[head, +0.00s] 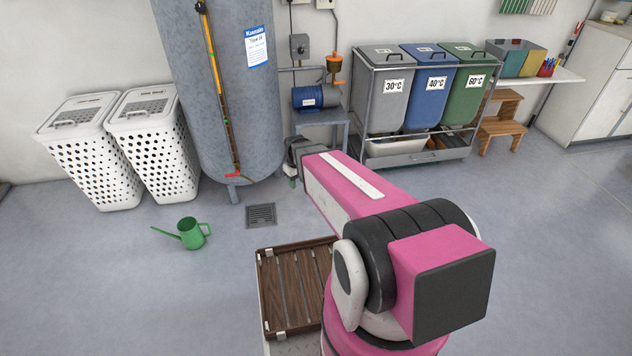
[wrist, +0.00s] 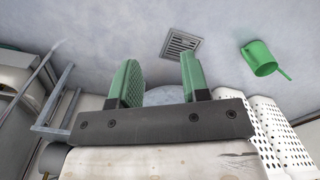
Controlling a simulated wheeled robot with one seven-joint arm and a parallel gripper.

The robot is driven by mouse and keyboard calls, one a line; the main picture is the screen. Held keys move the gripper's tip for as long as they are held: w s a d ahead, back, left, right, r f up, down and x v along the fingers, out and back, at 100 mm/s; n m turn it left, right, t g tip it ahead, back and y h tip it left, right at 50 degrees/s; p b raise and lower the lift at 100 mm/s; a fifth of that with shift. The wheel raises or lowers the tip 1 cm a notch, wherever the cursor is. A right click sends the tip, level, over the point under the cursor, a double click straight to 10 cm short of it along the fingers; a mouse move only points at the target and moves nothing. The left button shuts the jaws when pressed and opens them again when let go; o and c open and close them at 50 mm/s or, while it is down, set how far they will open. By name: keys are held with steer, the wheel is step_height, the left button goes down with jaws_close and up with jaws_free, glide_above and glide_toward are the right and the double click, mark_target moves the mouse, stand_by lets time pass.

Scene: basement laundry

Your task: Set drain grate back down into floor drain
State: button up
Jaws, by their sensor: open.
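The floor drain (head: 261,215) is a dark square in the grey floor, in front of the tank. A slotted grey grate (wrist: 182,44) shows at the drain in the wrist view, at the top centre. It looks level with the floor, but I cannot tell whether it is fully seated. My gripper (wrist: 159,72) is open with nothing between its green-padded fingers. It is apart from the grate. In the head view my gripper (head: 292,180) is partly hidden by my arm and hangs beyond the drain, to its upper right.
A green watering can (head: 193,233) stands on the floor left of the drain. Two white perforated hampers (head: 158,147) and a grey tank (head: 222,95) stand behind. A blue pump (head: 308,97) and a bin cart (head: 418,155) are at the back. The floor around the drain is clear.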

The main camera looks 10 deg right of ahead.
steer(key=s+d+r+m, duration=0.5)
steer(key=s+r, duration=0.5)
steer(key=s, duration=0.2)
steer(key=shift+s, duration=0.25)
stand_by(0.4)
